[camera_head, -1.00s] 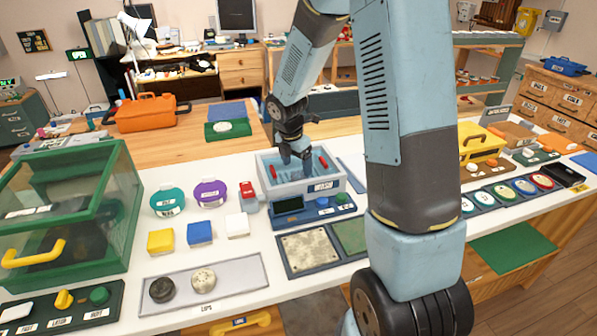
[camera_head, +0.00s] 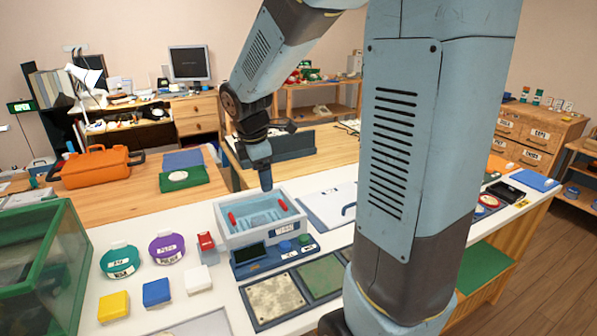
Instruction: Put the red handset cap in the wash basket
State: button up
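The wash basket appears to be the light inner basket with two red grips (camera_head: 232,218) inside the grey-white washer tub (camera_head: 228,238). My gripper (camera_head: 266,187) points down just above the tub's back rim. Its fingers are dark and seen edge-on, so their gap is unclear. I see no red cap in the fingers. I cannot pick out a red handset cap with certainty; the basket floor is too small to read.
Teal (camera_head: 120,260) and purple (camera_head: 167,248) round containers, coloured blocks and a green glass case (camera_head: 40,270) are further left. My arm hides much of the right side.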

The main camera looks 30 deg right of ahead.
jog(key=s+r+m+t, duration=0.1)
jog(key=s+r+m, duration=0.2)
jog(key=s+m, duration=0.2)
jog(key=s+r+m+t+y, duration=0.1)
jog(key=s+r+m, duration=0.2)
jog(key=s+m, duration=0.3)
jog(key=s+d+r+m+t, duration=0.1)
jog(key=s+r+m, duration=0.3)
jog(key=s, duration=0.6)
jog(key=shift+m+y, duration=0.4)
jog(key=shift+m, duration=0.8)
